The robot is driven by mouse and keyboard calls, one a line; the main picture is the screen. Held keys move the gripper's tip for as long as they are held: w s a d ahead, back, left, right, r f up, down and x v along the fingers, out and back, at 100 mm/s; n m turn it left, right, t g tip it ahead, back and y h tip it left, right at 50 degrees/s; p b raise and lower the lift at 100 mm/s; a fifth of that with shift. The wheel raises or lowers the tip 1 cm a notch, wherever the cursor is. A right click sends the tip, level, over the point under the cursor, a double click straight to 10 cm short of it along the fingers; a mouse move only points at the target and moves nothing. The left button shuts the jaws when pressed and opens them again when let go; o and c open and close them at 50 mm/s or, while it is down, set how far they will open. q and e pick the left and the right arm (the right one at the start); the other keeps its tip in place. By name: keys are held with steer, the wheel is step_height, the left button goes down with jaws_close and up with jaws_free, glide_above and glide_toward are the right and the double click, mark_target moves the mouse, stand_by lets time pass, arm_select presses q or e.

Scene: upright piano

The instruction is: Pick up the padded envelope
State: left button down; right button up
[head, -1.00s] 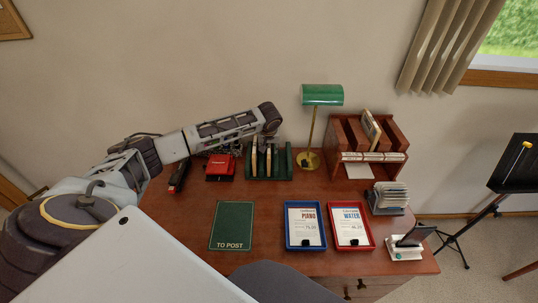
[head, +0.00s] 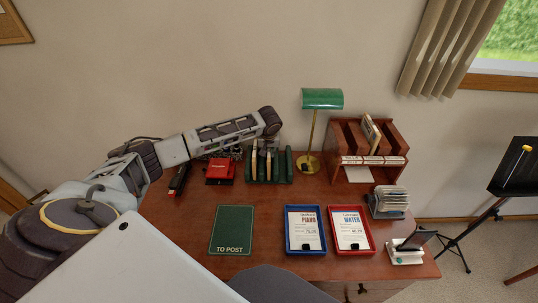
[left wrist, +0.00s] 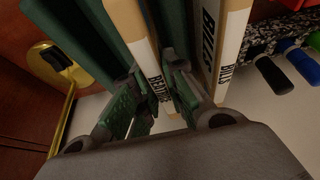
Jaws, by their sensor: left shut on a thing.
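My left gripper shows in the left wrist view (left wrist: 155,105). Its green-padded fingers are closed on a cream-tan upright piece (left wrist: 135,35) with dark lettering on its edge. A second cream piece (left wrist: 229,45) lettered BILLS stands just to the right, outside the fingers. In the head view, cream pieces (head: 254,160) stand in the green rack (head: 282,168) at the back of the desk, and my left wrist hides the fingertips above them. I cannot tell from its look whether the held piece is the padded envelope. My right gripper is not in view.
A red box (head: 220,170) stands left of the rack, and a green lamp (head: 322,98) right of it. A wooden sorter (head: 395,140) holds another tan piece (head: 371,132). Blue (head: 288,248) and red (head: 369,248) trays and a green TO POST mat (head: 231,228) lie in front.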

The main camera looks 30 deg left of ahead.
arm_select(q)
steer(key=shift+r+b, duration=0.2)
steer(key=shift+b, duration=0.4)
step_height(320, 180, up, 10)
steer(key=shift+r, duration=0.1)
stand_by(0.4)
steer(key=shift+d+p, duration=0.15)
steer(key=shift+p, duration=0.3)
